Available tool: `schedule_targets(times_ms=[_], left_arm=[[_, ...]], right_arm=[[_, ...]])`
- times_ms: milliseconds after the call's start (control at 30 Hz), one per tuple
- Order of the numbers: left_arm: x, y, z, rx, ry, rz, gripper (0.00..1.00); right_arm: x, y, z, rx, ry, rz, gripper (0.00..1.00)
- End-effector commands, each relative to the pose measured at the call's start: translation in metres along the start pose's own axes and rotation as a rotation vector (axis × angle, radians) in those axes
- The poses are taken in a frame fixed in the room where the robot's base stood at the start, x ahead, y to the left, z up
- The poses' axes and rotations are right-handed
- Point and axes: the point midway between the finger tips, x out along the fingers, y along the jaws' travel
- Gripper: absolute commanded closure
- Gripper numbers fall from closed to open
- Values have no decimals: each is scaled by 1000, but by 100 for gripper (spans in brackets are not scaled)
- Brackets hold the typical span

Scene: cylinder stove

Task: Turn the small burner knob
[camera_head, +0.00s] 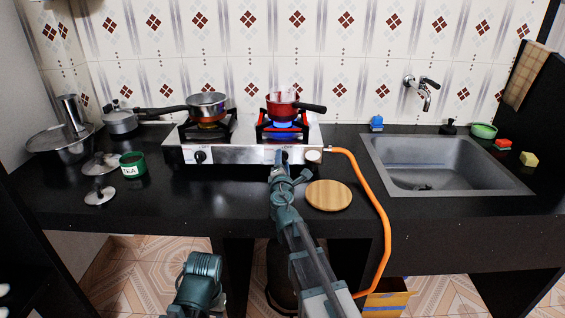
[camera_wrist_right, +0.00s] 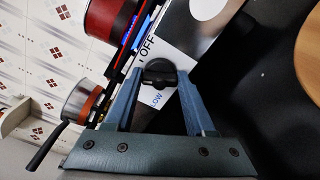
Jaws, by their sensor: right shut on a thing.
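The silver two-burner stove (camera_head: 235,155) stands on the black counter. My right gripper (camera_head: 284,160) is at its front panel, below the right burner. In the right wrist view my right gripper (camera_wrist_right: 160,85) has its fingers on either side of a black knob (camera_wrist_right: 160,71), shut on it. "OFF" and "LOW" are printed beside this knob. In the head view the gripper mostly hides it. The other black knob (camera_head: 200,157) is on the left of the panel. A blue flame (camera_head: 283,124) burns under the red pot (camera_head: 283,104).
A steel pan (camera_head: 207,104) sits on the left burner, with an orange glow below. An orange hose (camera_head: 379,210) runs from the stove's right side down past the counter edge. A round wooden board (camera_head: 328,195) lies right of my right arm. The sink (camera_head: 440,165) is farther right.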

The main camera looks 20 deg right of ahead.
Motion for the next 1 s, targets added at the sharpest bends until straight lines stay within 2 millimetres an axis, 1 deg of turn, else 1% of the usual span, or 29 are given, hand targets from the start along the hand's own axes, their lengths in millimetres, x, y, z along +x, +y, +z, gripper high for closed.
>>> schedule_targets(times_ms=[200, 500, 700, 1000], left_arm=[[1, 0, 0, 0, 0, 0, 50], [1, 0, 0, 0, 0, 0, 50], [1, 0, 0, 0, 0, 0, 50], [1, 0, 0, 0, 0, 0, 50]], right_arm=[[0, -1, 0, 186, -1, -1, 100], [0, -1, 0, 371, -1, -1, 100], [0, -2, 0, 439, -2, -1, 100], [0, -2, 0, 472, -2, -1, 100]])
